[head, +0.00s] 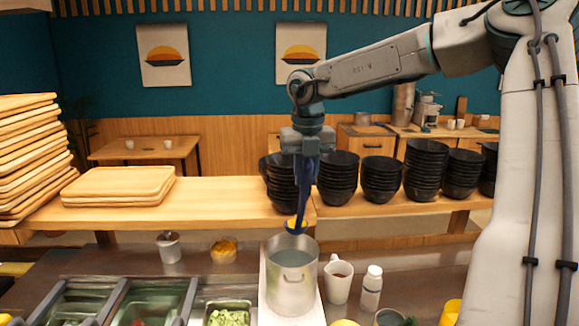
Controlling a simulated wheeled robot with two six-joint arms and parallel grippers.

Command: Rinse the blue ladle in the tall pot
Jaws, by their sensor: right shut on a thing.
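The blue ladle (303,190) hangs upright from my right gripper (307,148), which points down and is shut on its handle. The ladle's bowl (296,227) is low, with something yellow in it, and shows at the far rim of the tall pot. The tall pot (291,293) is a grey metal cylinder holding greyish liquid. I cannot tell whether the bowl is above the pot's opening or just behind it. My left gripper is not in view.
A white mug (338,281) and a white bottle (371,287) stand right of the pot. A small metal cup (169,247) and a bowl of yellow food (223,251) are to its left. Topping bins (150,303) fill the front left. Stacks of black bowls (338,180) line the wooden counter behind.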

